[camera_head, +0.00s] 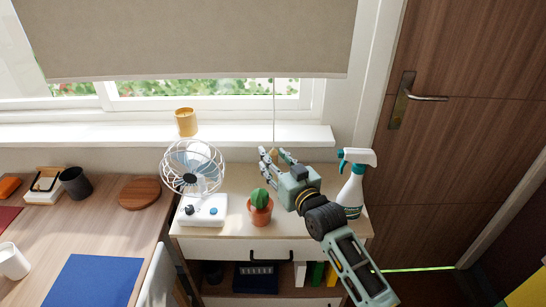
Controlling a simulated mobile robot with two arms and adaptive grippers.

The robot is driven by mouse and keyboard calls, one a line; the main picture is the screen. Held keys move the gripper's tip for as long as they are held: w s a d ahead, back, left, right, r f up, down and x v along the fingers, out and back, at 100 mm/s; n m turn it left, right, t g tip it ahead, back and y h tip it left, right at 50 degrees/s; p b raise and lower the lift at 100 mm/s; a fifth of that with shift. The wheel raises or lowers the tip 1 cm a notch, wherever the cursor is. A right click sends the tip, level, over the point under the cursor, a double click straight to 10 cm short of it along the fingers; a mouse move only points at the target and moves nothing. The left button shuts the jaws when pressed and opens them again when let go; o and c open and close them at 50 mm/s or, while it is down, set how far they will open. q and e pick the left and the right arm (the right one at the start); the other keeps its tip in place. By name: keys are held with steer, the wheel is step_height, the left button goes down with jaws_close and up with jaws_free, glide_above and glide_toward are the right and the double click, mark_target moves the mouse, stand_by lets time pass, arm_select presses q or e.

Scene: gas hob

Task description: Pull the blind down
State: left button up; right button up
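The beige roller blind (190,35) covers the upper part of the window, and its bottom edge hangs level above a strip of bare glass. A thin pull cord (274,110) hangs straight down from near the blind's lower edge. My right gripper (273,156) is at the cord's lower end, above the small cabinet. Its fingers are spread apart, with the cord's small tan end knob (275,150) appearing between them. Whether the fingers touch the knob is unclear. My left gripper is out of view.
On the cabinet (232,182) stand a wire-cage fan (193,168), a potted cactus (260,208) and a spray bottle (352,185), close around my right gripper. An orange cup (186,122) is on the windowsill. A desk (110,220) is left; a wooden door (465,140) is right.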

steer(key=shift+w+a+r, duration=0.1)
steer(key=shift+w+a, duration=0.15)
steer(key=shift+w, duration=0.15)
jaws_close()
stand_by(0.4)
